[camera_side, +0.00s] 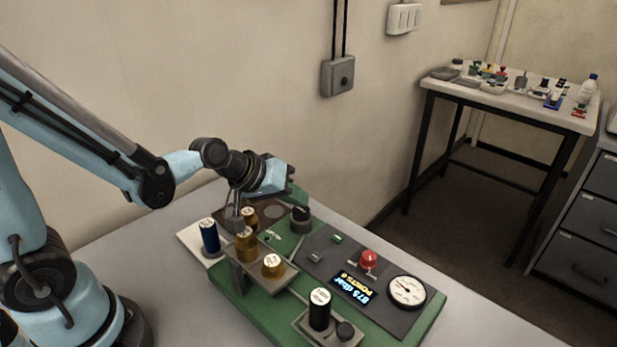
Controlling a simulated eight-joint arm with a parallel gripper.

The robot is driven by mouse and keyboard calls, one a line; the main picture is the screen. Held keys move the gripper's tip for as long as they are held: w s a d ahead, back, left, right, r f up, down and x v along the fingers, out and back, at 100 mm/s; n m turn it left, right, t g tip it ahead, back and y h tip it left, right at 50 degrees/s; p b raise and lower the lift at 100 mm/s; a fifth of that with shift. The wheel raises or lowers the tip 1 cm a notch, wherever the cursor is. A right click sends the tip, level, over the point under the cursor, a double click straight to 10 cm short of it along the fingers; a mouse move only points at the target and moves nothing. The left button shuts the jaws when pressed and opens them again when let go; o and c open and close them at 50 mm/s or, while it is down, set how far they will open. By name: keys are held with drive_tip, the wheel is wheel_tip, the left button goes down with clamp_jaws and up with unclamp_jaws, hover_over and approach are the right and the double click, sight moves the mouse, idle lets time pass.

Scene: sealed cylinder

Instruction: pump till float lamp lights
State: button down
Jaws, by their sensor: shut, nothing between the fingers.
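My gripper (235,214) is shut and empty, pointing down over the left part of the green board (234,298). Its fingertips are close to the brass-coloured cylinders (246,245); I cannot tell whether they touch. A shorter brass cylinder (273,266) stands nearer the camera. On the dark panel are a red domed part (369,259), a small green part (337,239), a lit display (352,289) and a round dial (406,291). I cannot tell which part is the float lamp, nor make out a pump for certain. The display text is too small to read surely.
A dark blue cylinder (209,236) stands on a pale plate at the left. A black cylinder (319,309) and a black knob (345,331) stand at the front, a dark knob (300,219) at the back. The grey bench is clear at front right.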

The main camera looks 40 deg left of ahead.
sight(294, 213)
drive_tip(key=shift+s+d, duration=0.3)
drive_tip(key=shift+s, duration=0.2)
drive_tip(key=shift+w+a+r, duration=0.1)
drive_tip(key=shift+w+r, duration=0.05)
drive_tip(key=shift+r, duration=2.4)
